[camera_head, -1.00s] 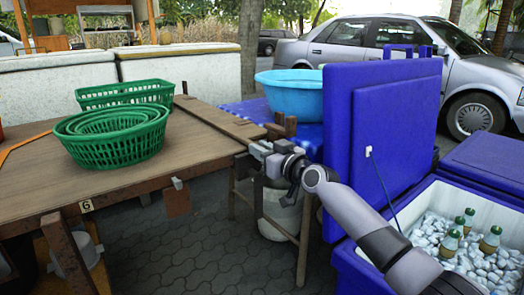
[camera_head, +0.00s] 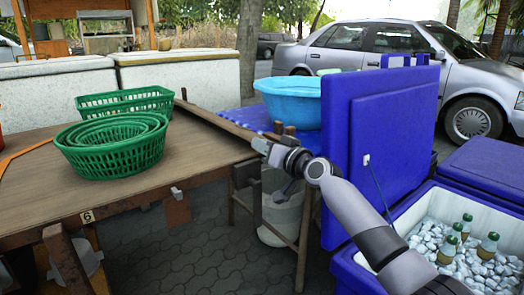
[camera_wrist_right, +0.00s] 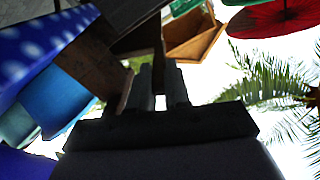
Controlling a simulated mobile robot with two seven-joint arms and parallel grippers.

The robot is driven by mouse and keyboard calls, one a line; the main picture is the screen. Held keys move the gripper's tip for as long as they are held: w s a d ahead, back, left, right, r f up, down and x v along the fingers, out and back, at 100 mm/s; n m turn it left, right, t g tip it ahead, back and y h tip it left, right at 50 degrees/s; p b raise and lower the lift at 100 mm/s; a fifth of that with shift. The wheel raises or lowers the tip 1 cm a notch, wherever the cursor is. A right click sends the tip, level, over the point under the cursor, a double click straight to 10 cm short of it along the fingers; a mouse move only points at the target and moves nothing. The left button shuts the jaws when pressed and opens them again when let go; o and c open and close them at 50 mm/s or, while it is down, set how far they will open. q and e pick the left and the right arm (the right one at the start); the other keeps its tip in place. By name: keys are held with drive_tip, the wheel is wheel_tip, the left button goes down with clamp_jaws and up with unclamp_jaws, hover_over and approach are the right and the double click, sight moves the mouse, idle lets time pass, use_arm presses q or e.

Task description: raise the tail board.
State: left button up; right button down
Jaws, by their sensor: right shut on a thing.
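The tail board (camera_head: 215,120) is a long brown plank along the right edge of the wooden cart bed (camera_head: 60,190). In the head view it stands tilted up from the bed, showing a narrow edge. My right gripper (camera_head: 262,147) is shut on the near end of the tail board. In the right wrist view the dark fingers (camera_wrist_right: 160,88) show against brown wood, in shadow, so the exact grip is hard to see. My left gripper is not in view.
Green baskets (camera_head: 112,148) sit on the cart bed. A light blue basin (camera_head: 290,97) stands on a blue surface behind the board.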

drive_tip(key=shift+w+d+r+m, duration=0.15)
drive_tip(key=shift+d+r+m, duration=0.15)
drive_tip(key=shift+r+m, duration=0.4)
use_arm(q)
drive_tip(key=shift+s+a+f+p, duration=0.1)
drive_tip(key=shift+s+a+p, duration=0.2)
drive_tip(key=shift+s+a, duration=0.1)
use_arm(e)
drive_tip(key=shift+w+d+r+m, duration=0.25)
drive_tip(key=shift+d+r+m, duration=0.05)
drive_tip(key=shift+r+m, duration=0.3)
